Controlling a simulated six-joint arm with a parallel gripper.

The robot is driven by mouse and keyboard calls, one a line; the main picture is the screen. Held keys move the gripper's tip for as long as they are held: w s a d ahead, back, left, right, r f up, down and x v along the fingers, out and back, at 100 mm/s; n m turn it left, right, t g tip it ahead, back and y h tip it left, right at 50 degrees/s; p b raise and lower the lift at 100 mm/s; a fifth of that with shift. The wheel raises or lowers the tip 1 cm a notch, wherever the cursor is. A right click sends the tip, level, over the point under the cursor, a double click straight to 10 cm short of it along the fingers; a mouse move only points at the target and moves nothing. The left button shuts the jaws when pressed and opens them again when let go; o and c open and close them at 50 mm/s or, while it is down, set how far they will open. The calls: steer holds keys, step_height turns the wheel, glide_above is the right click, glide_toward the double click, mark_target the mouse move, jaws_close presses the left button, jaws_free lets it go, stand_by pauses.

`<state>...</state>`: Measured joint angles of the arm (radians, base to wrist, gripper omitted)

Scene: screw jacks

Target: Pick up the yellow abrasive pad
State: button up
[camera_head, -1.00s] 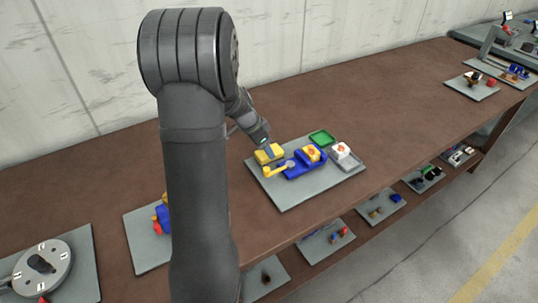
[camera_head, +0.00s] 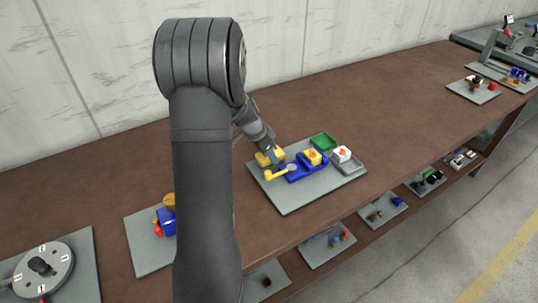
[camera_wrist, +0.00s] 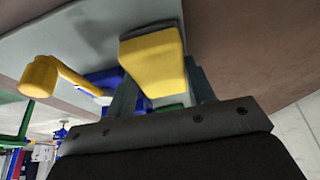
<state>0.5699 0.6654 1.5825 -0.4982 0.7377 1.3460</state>
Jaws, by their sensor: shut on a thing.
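The yellow abrasive pad (camera_head: 263,160) is at the back left of the grey board (camera_head: 295,198) in the head view. My gripper (camera_head: 270,154) reaches down onto it and is shut on it. In the wrist view the pad (camera_wrist: 155,58) fills the space between the two fingers, which hide parts of its sides. I cannot tell whether it is clear of the board.
A green tray (camera_head: 322,141) stands at the back of the board. A white block with a red mark (camera_head: 342,153) sits in a grey tray at the right. The front of the board is bare. Other boards with parts stand left and far right.

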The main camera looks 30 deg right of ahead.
step_height(320, 180, up, 4)
steer(key=shift+r, duration=0.1)
steer(key=s+d+r, duration=0.4)
steer(key=s+r, duration=0.2)
steer(key=s, duration=0.5)
steer(key=shift+r, duration=0.2)
